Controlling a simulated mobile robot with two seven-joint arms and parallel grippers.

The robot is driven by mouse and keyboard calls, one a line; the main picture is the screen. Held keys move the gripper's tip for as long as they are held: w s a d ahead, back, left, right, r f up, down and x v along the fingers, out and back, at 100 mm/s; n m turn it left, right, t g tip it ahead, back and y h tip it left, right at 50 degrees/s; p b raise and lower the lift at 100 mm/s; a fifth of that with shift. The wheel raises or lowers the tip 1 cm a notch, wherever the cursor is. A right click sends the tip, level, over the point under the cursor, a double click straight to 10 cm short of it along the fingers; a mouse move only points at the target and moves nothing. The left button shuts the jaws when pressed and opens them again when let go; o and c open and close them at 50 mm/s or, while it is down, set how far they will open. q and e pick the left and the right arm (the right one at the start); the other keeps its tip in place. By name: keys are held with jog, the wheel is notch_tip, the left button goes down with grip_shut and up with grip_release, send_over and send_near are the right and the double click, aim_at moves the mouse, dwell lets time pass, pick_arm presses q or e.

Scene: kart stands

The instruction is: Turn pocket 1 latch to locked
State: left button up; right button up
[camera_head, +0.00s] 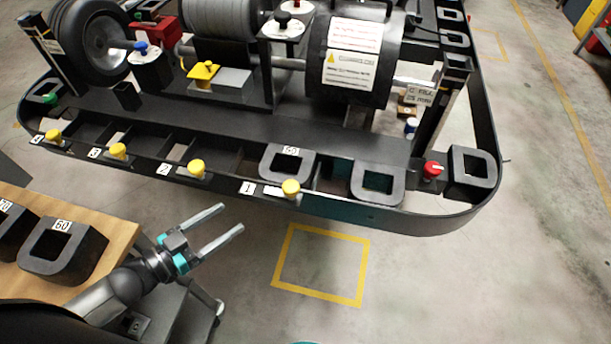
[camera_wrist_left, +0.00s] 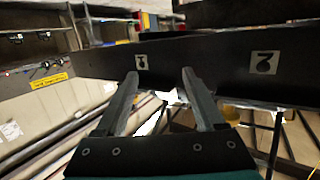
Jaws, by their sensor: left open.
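The pocket 1 latch is a yellow knob (camera_head: 290,187) on the front rim of the black kart frame (camera_head: 400,217), just right of the white "1" label (camera_head: 248,188). A dark block (camera_head: 270,164) with a number tag sits behind it. My left gripper (camera_head: 232,217) is open and empty, in front of and below the rim, left of the knob and apart from it. I cannot tell the latch's locked or unlocked position. My right gripper is not in view.
More yellow knobs (camera_head: 197,167) line the rim to the left. A red knob (camera_head: 432,170) stands near the right corner. A wooden table (camera_head: 110,222) with a dark block (camera_head: 60,255) is at the left. Open floor with a yellow square (camera_head: 320,298) lies in front.

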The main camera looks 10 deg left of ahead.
aim_at(304, 190)
pick_arm(q)
jog(key=s+d+r+m+g+h, duration=0.1)
jog(key=d+r+m+h, duration=0.2)
jog(key=d+r+h, duration=0.35)
jog(key=shift+y, duration=0.85)
jog(key=x, duration=0.9)
jog(key=r+b+x, duration=0.1)
jog(key=x, duration=0.3)
jog(key=shift+w+a+r, duration=0.1)
jog(key=shift+w, duration=0.35)
jog(key=shift+c, duration=0.4)
grip_shut()
